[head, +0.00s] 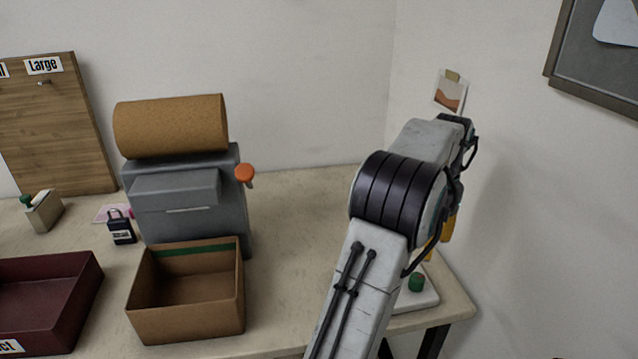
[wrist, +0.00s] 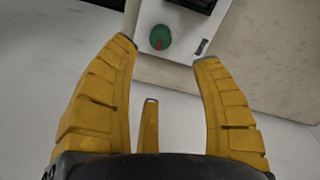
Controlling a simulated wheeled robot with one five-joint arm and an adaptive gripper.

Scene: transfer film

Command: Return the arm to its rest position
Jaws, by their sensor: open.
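My gripper (wrist: 166,52) shows in the wrist view with its yellow fingers spread wide and nothing between them. In the head view my arm rises from the bottom right of centre and bends at a black-banded joint. Only a little of the yellow fingers shows there, behind the arm. Past the fingertips in the wrist view lies a white device with a green round knob (wrist: 160,37). The knob also shows in the head view (head: 416,282), at the right end of the table, partly hidden by my arm.
A grey machine (head: 190,200) with a cork-brown roll (head: 170,125) stands on the table (head: 300,230). In front are an open cardboard box (head: 190,315) and a dark red tray (head: 75,310). A small padlock-like item (head: 121,228) stands left. Walls close the back and right.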

